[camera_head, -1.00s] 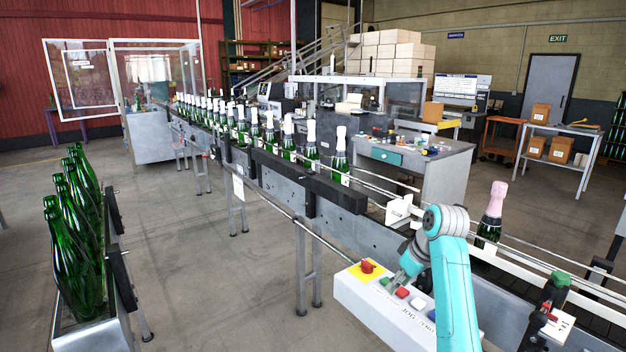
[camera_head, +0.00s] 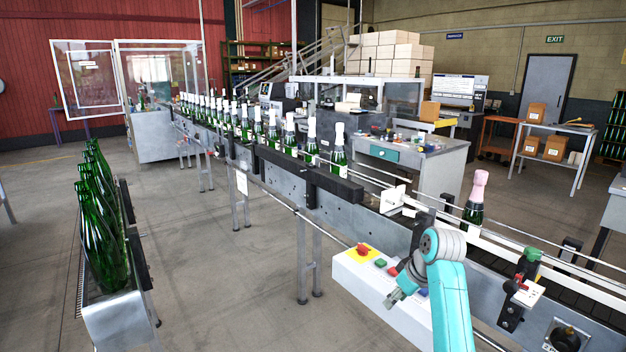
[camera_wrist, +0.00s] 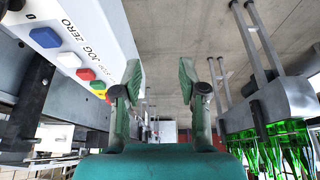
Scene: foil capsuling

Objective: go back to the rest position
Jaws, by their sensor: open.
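My gripper (camera_head: 392,299) is in front of the white control box (camera_head: 352,270), at its near side in the head view. In the wrist view my gripper (camera_wrist: 156,85) has its two fingers spread apart with nothing between them. The control box (camera_wrist: 112,22) lies at upper left there, with blue, white, red, green and yellow parts and the words ZERO and JOG. In the head view my teal arm hides part of the box and its buttons.
A pink-capped bottle (camera_head: 474,202) stands upright on the conveyor behind my arm. White-capped bottles (camera_head: 339,150) line the conveyor to the back left. Green bottles (camera_head: 100,240) fill a rack at left. Open floor (camera_head: 225,290) lies between rack and control box.

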